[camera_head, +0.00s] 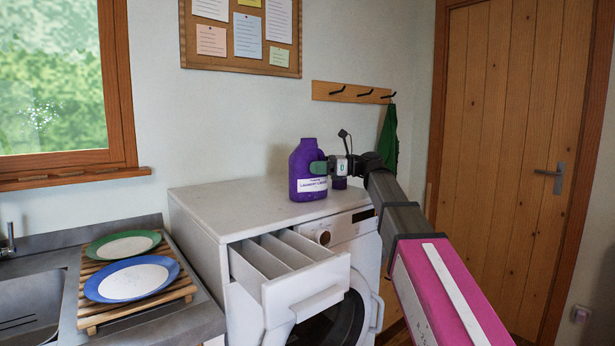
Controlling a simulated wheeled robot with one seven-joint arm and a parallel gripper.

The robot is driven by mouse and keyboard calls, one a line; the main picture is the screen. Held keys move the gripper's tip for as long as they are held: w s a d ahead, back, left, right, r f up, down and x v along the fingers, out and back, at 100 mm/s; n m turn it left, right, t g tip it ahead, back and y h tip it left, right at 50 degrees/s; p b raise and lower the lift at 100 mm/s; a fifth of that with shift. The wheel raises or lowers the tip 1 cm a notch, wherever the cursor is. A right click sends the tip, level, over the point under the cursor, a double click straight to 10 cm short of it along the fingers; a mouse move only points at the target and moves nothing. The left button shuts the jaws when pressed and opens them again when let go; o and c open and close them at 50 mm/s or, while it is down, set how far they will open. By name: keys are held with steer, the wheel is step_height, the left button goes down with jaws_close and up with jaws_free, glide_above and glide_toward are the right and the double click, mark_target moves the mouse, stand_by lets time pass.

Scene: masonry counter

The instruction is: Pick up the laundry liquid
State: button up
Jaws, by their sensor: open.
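The laundry liquid (307,172) is a purple bottle with a white label, standing upright on top of the white washing machine (215,205). My gripper (326,170) is at the bottle's right side, with one green-tipped finger overlapping the bottle's right edge in the picture. My gripper is open. Part of the bottle's right side and handle area is hidden behind the finger, and I cannot tell whether they touch. A small purple piece shows just below my gripper; I cannot tell if it belongs to the bottle.
The washing machine's detergent drawer (290,273) is pulled out at the front. A wooden rack (184,290) with a green-rimmed plate (124,245) and a blue-rimmed plate (132,280) stands to the left beside a sink (30,295). The machine top left of the bottle is clear.

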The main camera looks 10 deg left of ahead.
steer(key=shift+a, duration=0.25)
steer(key=c, duration=1.7)
steer(key=shift+s, duration=0.1)
steer(key=shift+c, duration=0.7)
steer(key=shift+r, duration=0.2)
